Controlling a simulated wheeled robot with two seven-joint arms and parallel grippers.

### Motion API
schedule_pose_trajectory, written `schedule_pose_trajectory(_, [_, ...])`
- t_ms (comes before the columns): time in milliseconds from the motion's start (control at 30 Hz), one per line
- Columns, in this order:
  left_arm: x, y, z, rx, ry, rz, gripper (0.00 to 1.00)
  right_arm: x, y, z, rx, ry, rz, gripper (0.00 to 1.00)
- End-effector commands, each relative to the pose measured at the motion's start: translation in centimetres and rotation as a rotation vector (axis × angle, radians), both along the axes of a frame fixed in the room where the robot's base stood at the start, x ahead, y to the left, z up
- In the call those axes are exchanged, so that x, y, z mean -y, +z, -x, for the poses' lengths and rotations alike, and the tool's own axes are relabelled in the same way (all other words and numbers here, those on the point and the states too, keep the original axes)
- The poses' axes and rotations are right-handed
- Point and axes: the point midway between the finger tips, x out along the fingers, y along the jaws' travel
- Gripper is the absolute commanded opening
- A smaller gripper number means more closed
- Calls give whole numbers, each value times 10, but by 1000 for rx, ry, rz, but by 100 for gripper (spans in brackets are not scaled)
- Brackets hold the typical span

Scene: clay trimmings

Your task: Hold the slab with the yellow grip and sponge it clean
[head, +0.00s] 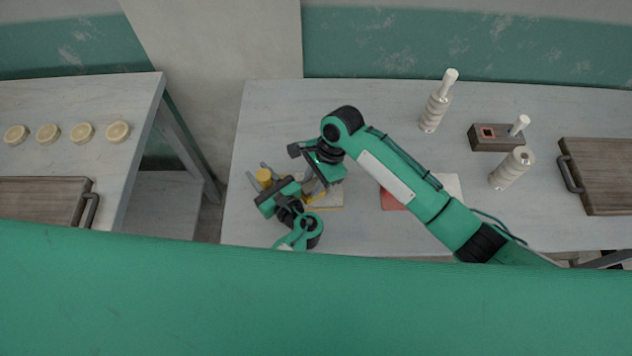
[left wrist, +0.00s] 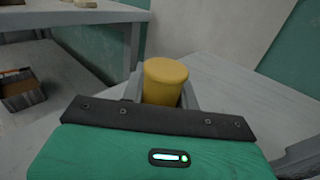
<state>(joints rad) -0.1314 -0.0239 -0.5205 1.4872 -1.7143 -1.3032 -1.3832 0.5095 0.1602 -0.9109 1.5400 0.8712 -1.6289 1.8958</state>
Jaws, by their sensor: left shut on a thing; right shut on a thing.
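The yellow grip (head: 264,176) is a rounded yellow knob between the fingers of my left gripper (head: 259,179), which is shut on it. The grip also stands between the fingers in the left wrist view (left wrist: 165,80). A pale slab (head: 334,201) lies on the table just right of the left gripper, mostly hidden under both arms. My right gripper (head: 314,189) is over the slab, shut on a small yellow thing (head: 316,198) that looks like the sponge. Whether the sponge touches the slab is hard to tell.
On the grey table (head: 280,110), a red-and-pale flat thing (head: 393,199) lies partly under my right arm. Pale spindle-shaped things (head: 434,112), a small dark box (head: 491,138) and a wooden tray (head: 600,175) stand to the right. A left table (head: 75,105) holds several round discs (head: 82,132).

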Motion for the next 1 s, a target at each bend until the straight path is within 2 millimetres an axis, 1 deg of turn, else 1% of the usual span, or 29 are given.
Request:
schedule_pose_trajectory(33, [13, 2, 0, 2, -21, 11, 0, -11, 4, -3, 4, 2, -23, 0])
schedule_pose_trajectory(233, [13, 2, 0, 2, -20, 13, 0, -12, 5, -21, 5, 1, -23, 0])
schedule_pose_trajectory(467, [10, 0, 1, 0, -17, 11, 0, -11, 7, -30, 8, 1, -22, 0])
schedule_pose_trajectory(800, [8, 0, 1, -1, -13, 8, 0, -11, 7, -57, 6, 0, -15, 0])
schedule_pose_trajectory(1000, [7, 0, 0, -1, -12, 8, 0, -11, 7, -62, 5, 1, -14, 0])
